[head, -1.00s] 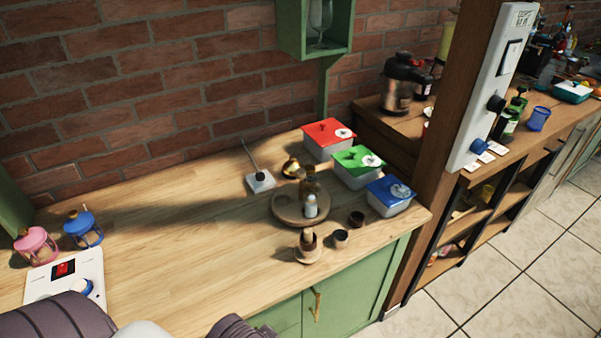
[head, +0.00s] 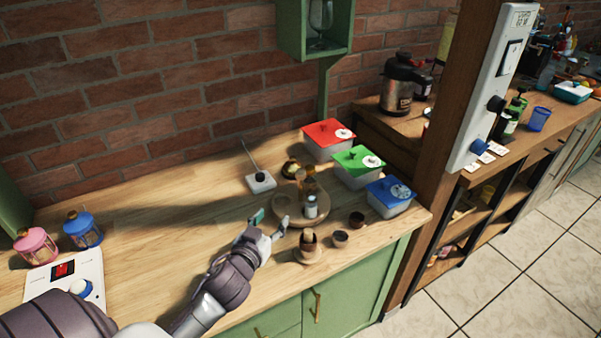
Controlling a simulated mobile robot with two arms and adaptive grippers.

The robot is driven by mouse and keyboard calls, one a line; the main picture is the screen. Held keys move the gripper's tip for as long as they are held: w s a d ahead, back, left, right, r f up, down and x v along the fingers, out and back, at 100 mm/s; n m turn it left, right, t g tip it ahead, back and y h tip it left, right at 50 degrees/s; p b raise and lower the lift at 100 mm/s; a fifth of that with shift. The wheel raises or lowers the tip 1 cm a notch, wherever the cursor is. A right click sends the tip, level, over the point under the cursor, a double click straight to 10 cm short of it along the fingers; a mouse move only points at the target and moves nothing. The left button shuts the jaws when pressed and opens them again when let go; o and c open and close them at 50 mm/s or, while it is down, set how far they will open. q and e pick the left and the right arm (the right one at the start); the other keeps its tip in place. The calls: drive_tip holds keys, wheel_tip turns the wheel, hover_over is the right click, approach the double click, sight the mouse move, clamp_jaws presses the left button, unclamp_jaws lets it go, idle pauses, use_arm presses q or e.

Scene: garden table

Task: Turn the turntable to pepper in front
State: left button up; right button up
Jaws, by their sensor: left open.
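The round wooden turntable (head: 290,213) lies on the wooden counter in the middle of the head view. A small clear shaker with a grey top (head: 311,206) stands at its front right. Amber-brown bottles (head: 308,183) stand behind the shaker. I cannot tell which container holds the pepper; any labels are too small to read. My left gripper (head: 269,221) is open and empty, its fingers close to the turntable's left front rim. I cannot tell whether a finger touches the rim. My right gripper is not in view.
Red (head: 328,134), green (head: 358,159) and blue (head: 390,192) lidded boxes stand right of the turntable. Small brown cups (head: 340,238) and a wooden holder (head: 309,248) stand in front. A white device with a rod (head: 261,181) stands behind left. The counter's left middle is clear.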

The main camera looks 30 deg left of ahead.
sight(298, 175)
use_arm(q)
drive_tip(key=w+r, duration=0.1)
drive_tip(key=w, duration=0.4)
drive_tip(key=w+r+t+h+p, duration=0.1)
drive_tip(key=w, duration=0.5)
drive_tip(key=w+a+r+m+t+h+p, duration=0.1)
drive_tip(key=w, duration=0.4)
drive_tip(key=shift+w, duration=0.3)
clamp_jaws()
